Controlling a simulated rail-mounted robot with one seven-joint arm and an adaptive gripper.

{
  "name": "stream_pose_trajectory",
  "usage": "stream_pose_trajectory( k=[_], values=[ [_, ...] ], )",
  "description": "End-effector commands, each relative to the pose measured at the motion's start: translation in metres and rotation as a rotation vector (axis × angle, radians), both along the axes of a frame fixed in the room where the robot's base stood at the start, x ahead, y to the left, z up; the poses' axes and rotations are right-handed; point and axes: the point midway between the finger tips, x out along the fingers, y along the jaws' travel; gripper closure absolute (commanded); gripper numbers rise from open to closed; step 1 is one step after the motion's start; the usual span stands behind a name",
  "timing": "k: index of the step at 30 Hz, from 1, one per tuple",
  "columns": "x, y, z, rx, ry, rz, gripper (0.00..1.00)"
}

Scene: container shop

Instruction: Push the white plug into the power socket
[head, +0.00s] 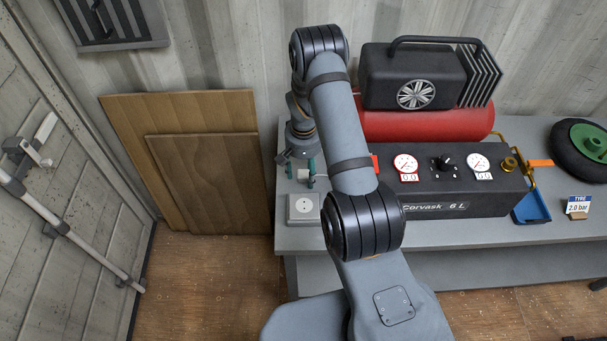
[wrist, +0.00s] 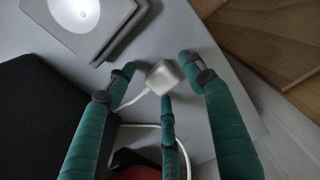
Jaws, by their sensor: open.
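The white plug (wrist: 164,77) shows in the wrist view with its white cable trailing down and left. My gripper (wrist: 156,66) has green fingers, which are spread open around the plug with visible gaps at both sides. A third finger is just below the plug. The power socket (wrist: 88,14) is a pale round face on a grey box, up and left of the plug. In the head view the socket (head: 303,207) is on the bench's left front corner. My gripper (head: 302,170) is just behind it, pointing down. A small white patch between the fingers there is probably the plug.
The black Corvask compressor box (head: 465,180) stands right of the gripper, with a red tank (head: 425,124) behind it. The grey bench (head: 450,236) ends just left of the socket. Wooden boards (head: 205,175) lean against the wall to the left. A tyre (head: 585,150) lies far right.

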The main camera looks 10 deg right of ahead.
Motion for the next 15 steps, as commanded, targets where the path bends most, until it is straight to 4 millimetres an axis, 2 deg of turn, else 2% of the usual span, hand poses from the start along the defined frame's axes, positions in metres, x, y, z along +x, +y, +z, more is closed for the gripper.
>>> stream_pose_trajectory(
  k=[6, 15],
  values=[
    [-0.0001, 0.0001, 0.0001, 0.0, 0.0, 0.0, 0.47],
    [-0.0001, 0.0, 0.0003, 0.0, 0.0, 0.0, 0.65]
  ],
)
